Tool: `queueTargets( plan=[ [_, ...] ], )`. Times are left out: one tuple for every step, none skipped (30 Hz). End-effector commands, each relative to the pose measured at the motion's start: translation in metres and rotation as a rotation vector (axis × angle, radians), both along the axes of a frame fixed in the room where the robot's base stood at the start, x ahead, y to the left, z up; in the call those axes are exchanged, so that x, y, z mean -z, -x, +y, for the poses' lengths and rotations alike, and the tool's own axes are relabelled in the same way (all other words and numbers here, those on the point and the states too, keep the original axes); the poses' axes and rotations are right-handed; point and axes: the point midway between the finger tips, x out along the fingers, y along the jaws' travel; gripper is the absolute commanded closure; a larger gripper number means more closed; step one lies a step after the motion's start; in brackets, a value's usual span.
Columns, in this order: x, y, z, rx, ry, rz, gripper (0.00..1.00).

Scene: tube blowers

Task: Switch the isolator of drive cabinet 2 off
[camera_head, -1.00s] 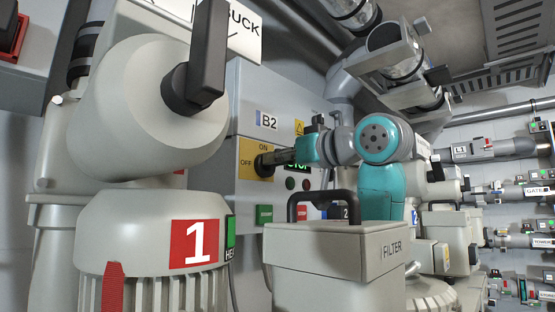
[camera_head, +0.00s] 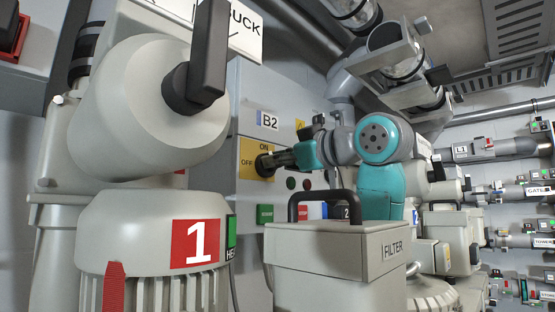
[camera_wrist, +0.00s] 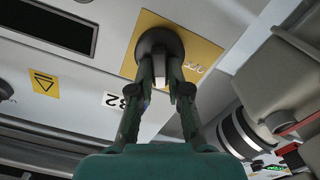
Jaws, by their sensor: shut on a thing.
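The isolator (camera_head: 262,164) is a dark round knob on a yellow plate (camera_head: 246,171). The plate is marked ON at the top and OFF at the left, on a grey cabinet (camera_head: 250,100) labelled B2. My gripper (camera_head: 273,160) reaches it from the right. In the wrist view, my gripper's fingers (camera_wrist: 160,75) close on the isolator's grip, in front of its dark round base (camera_wrist: 159,40) on the yellow plate (camera_wrist: 203,52).
A large housing marked 1 (camera_head: 197,243) with a black lever (camera_head: 208,50) stands at the near left. A box marked FILTER (camera_head: 330,250) with a black handle stands below my arm. Green (camera_head: 265,213) and red push buttons sit below the isolator. Pipes line the right wall.

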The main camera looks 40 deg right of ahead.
Motion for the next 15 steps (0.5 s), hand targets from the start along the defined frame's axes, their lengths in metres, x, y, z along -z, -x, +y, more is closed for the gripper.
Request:
queueTargets(
  plan=[
    [0.0001,0.0001,0.0008,0.000,0.045,-0.002,1.00],
    [0.0002,0.0001,0.0010,0.000,0.074,-0.003,1.00],
    [0.0004,0.0001,0.0014,0.000,0.112,-0.005,1.00],
    [0.0006,0.0002,0.0016,0.000,0.140,-0.006,1.00],
    [0.0007,0.0003,0.0019,0.000,0.169,-0.007,1.00],
    [0.0010,0.0003,0.0022,0.000,0.207,-0.008,1.00],
    [0.0011,0.0003,0.0024,0.000,0.235,-0.009,1.00],
    [0.0013,0.0003,0.0026,0.000,0.264,-0.010,1.00],
    [0.0016,0.0003,0.0029,0.000,0.302,-0.011,1.00],
    [0.0018,0.0003,0.0031,0.000,0.330,-0.012,1.00],
    [0.0020,0.0003,0.0032,0.000,0.359,-0.013,1.00],
    [0.0024,0.0003,0.0035,0.000,0.397,-0.014,1.00],
    [0.0025,0.0003,0.0036,0.000,0.425,-0.015,1.00],
    [0.0028,0.0003,0.0039,0.000,0.454,-0.016,1.00],
    [0.0031,0.0003,0.0040,0.000,0.492,-0.018,1.00]
  ],
)
